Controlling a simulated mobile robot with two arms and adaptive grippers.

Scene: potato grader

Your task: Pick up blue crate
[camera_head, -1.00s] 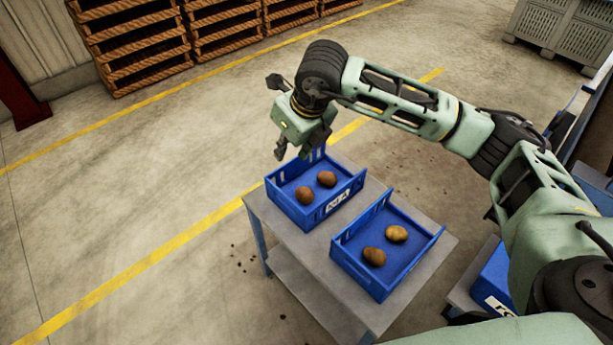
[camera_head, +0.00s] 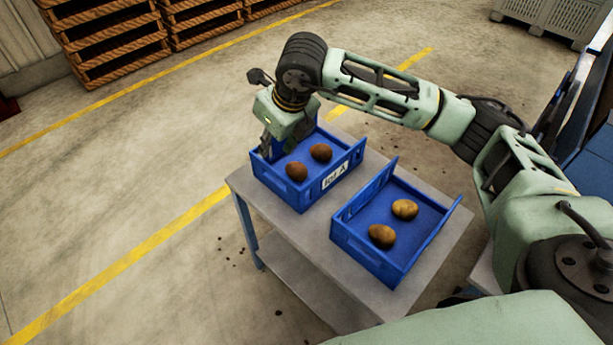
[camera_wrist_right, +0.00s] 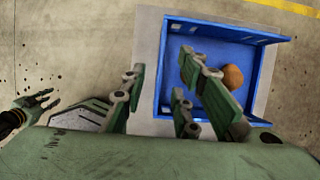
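Two blue crates stand on a small grey table. The left crate (camera_head: 309,196), labelled "lot A", holds two brown potatoes (camera_head: 308,162). The right crate (camera_head: 371,262) holds two lighter potatoes. My right gripper (camera_head: 275,150) is at the far left wall of the left crate, with its fingers pointing down. In the right wrist view its fingers are spread apart, some over the crate (camera_wrist_right: 260,30) and one outside its left edge. Whether they touch the wall cannot be told. My left gripper is not seen in the head view.
The grey table (camera_head: 335,235) has a bare strip around the crates. Wooden pallets (camera_head: 105,45) are stacked at the back left. A grey bin (camera_head: 553,14) stands at the back right.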

